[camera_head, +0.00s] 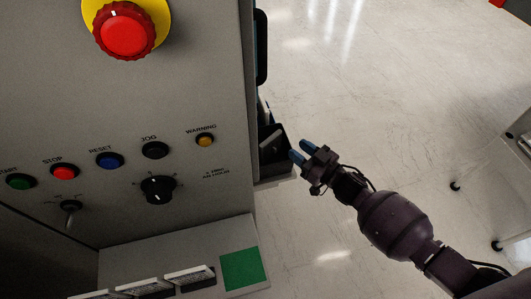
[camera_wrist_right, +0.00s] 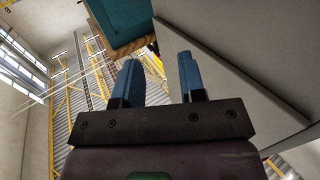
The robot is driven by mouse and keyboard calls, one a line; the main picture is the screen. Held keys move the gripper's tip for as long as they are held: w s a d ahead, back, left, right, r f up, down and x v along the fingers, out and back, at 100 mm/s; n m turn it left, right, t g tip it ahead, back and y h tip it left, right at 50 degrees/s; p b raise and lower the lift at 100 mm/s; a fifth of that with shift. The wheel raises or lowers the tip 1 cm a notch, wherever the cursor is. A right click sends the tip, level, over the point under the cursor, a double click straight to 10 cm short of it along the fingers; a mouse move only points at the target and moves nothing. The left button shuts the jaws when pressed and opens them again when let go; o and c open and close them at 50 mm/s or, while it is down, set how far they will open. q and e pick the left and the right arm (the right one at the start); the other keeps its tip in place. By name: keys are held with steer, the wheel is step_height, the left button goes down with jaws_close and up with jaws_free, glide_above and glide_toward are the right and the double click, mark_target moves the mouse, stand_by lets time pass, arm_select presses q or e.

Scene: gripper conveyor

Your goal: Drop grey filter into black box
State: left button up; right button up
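The black box (camera_head: 276,167) is mounted low on the right side of the grey cabinet, partly hidden by the cabinet edge. A grey piece (camera_head: 270,139), which may be the grey filter, shows inside the box; its full shape is hidden. My right gripper (camera_head: 303,151) is just to the right of the box in the head view, with its blue fingertips pointing towards it. In the right wrist view the two blue fingers (camera_wrist_right: 160,82) stand apart with nothing between them. My left gripper is not in view.
The grey cabinet panel (camera_head: 180,100) carries a red emergency button (camera_head: 127,32) and several small buttons and knobs. A ledge (camera_head: 222,245) below holds flat pale-topped blocks (camera_head: 190,275) and a green square (camera_head: 243,269). Open floor (camera_head: 400,90) lies right of the cabinet.

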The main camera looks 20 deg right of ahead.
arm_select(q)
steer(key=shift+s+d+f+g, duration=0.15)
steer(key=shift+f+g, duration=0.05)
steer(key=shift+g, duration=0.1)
arm_select(e)
steer(key=shift+v, duration=1.55)
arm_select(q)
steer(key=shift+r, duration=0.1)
